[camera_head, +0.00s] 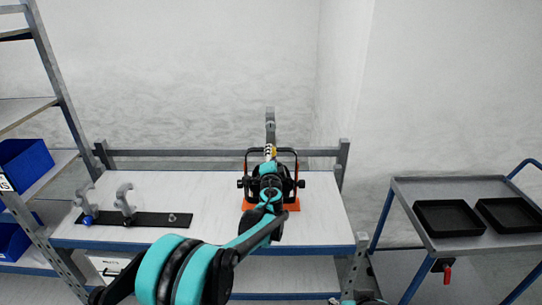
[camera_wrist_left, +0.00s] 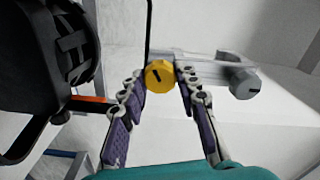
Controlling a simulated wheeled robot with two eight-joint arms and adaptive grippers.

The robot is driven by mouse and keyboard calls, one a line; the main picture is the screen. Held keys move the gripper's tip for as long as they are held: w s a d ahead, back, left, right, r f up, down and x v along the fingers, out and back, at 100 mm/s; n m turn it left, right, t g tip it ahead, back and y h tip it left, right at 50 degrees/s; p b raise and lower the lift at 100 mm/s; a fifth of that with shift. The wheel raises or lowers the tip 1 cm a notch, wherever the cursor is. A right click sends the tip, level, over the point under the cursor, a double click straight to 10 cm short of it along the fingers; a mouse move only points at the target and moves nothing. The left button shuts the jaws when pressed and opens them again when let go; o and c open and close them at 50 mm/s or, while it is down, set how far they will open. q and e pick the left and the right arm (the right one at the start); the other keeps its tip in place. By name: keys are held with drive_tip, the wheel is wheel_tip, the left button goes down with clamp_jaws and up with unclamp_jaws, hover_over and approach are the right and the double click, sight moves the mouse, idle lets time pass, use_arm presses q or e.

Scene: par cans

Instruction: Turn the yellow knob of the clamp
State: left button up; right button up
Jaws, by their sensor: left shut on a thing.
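The yellow knob (camera_wrist_left: 159,75) has a dark slot on its face and sits on the grey clamp (camera_wrist_left: 205,62) in the left wrist view. My left gripper (camera_wrist_left: 164,82) has its fingertips on both sides of the knob and is shut on it. In the head view, the clamp (camera_head: 270,120) stands upright behind the black par can (camera_head: 287,184). My left gripper (camera_head: 268,158) reaches over the can there, with a bit of the yellow knob (camera_head: 269,150) showing beyond it. My right gripper is not visible.
The par can rests on an orange base (camera_head: 293,205) on the white table (camera_head: 215,200). A black plate with grey hooks (camera_head: 124,198) lies at left. A grey knob (camera_wrist_left: 243,83) is beside the yellow one. A cart (camera_head: 460,186) with black trays stands right.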

use_arm(q)
drive_tip(key=o, duration=1.2)
drive_tip(key=shift+s, duration=0.15)
drive_tip(key=s, duration=1.1)
drive_tip(key=shift+s, duration=0.4)
